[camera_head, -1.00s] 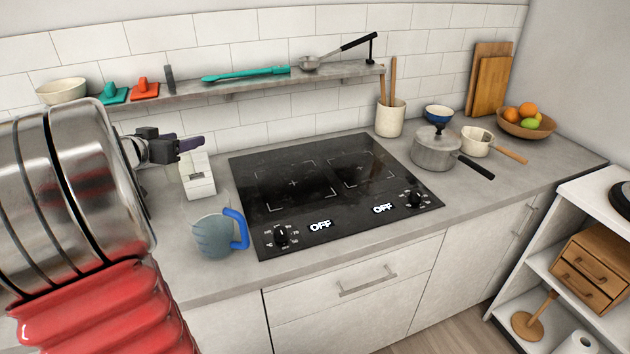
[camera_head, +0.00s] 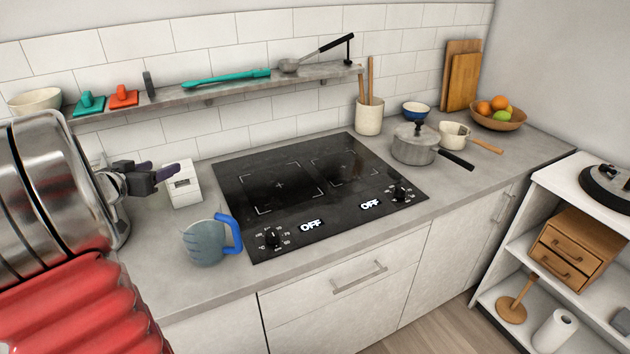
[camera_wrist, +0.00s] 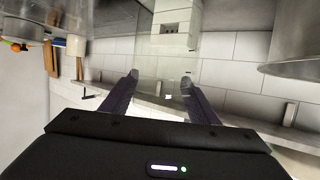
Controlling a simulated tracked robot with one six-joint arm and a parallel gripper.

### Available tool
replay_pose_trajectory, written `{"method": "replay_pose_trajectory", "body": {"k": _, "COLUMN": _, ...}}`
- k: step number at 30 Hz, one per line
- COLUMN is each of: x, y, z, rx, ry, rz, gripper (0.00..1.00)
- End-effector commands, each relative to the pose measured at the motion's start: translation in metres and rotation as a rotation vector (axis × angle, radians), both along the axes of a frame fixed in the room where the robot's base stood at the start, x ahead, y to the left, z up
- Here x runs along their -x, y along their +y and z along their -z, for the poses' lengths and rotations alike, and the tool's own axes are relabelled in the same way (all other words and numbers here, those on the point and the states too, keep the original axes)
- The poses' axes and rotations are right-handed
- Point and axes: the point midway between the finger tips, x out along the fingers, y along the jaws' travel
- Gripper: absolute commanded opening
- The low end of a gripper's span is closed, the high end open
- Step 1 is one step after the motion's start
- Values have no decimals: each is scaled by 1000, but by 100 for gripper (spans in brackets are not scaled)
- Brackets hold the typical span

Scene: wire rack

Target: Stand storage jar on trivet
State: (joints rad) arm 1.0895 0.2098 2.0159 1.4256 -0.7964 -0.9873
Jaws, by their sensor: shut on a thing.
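My gripper (camera_head: 165,173) is at the left of the head view, above the counter near a white box. In the wrist view its two dark fingers (camera_wrist: 160,82) stand apart on a clear, see-through thing that looks like the glass storage jar (camera_wrist: 160,62). The jar's outline is faint, and in the head view I cannot make it out clearly. I cannot pick out the trivet with certainty; a dark round item (camera_head: 606,184) on top of the white shelf unit at right is cut off by the picture edge.
A blue-handled jug (camera_head: 206,243) and a white box (camera_head: 183,187) stand on the counter beside the black hob (camera_head: 300,195). A lidded pot (camera_head: 413,148) stands farther right. The white shelf unit (camera_head: 560,192) holds a wooden drawer box (camera_head: 568,250). Open floor lies before the cabinets.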

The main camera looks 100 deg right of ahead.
Motion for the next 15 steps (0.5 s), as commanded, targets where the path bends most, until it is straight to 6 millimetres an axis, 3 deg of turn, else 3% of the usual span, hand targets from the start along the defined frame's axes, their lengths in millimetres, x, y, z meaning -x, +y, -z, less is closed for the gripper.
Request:
{"method": "replay_pose_trajectory", "body": {"k": 4, "x": 0, "y": 0, "z": 13, "rx": -2, "ry": 2, "rz": -2, "gripper": 23}}
{"method": "replay_pose_trajectory", "body": {"k": 15, "x": -1, "y": 0, "z": 14, "rx": 0, "ry": 1, "rz": -1, "gripper": 23}}
